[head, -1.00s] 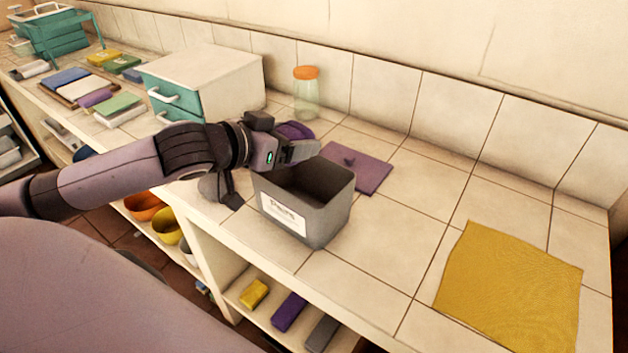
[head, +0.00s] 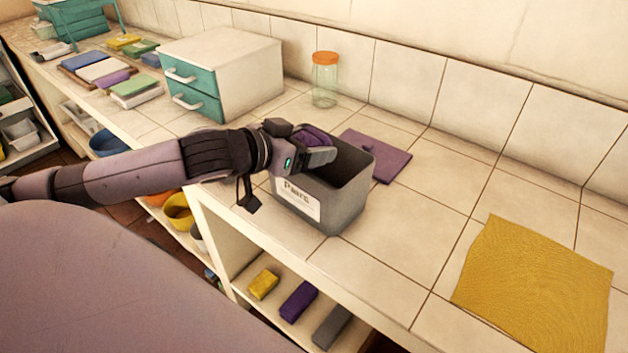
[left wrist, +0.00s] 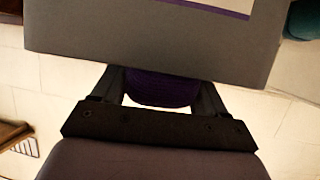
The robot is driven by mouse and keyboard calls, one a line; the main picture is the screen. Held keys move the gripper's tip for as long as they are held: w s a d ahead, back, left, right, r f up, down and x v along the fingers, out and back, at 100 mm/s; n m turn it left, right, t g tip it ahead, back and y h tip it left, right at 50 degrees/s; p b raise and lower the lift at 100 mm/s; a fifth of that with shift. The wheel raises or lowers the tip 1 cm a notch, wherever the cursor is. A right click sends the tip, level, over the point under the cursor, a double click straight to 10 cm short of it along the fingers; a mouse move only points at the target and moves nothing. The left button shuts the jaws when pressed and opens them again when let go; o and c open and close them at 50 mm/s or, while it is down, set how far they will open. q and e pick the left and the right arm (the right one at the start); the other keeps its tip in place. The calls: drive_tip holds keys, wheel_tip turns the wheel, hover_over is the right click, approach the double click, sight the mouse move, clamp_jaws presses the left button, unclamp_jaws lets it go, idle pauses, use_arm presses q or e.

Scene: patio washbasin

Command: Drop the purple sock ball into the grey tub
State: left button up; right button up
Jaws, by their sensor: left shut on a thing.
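The grey tub (head: 350,200) stands upright on the tiled counter, its white label facing the front. My left gripper (head: 318,146) is shut on the purple sock ball (head: 308,138) at the left part of the tub's opening. One finger hides part of the ball in the head view. In the left wrist view the ball (left wrist: 162,88) sits between the two fingers. There the tub's labelled wall (left wrist: 130,45) covers the fingertips and part of the ball. How deep the ball sits below the rim cannot be told. My right gripper is not in view.
A purple cloth (head: 377,158) lies behind the tub and a yellow cloth (head: 535,285) lies at the right. A jar with an orange lid (head: 325,80) and a teal drawer box (head: 215,80) stand behind.

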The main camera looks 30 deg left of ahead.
use_arm(q)
drive_tip(key=o, duration=1.1)
drive_tip(key=shift+s, duration=0.1)
drive_tip(key=shift+b+v, duration=0.3)
drive_tip(key=shift+v, duration=1.95)
drive_tip(key=shift+p+v, duration=0.55)
drive_tip(key=shift+v, duration=0.6)
drive_tip(key=shift+s, duration=0.1)
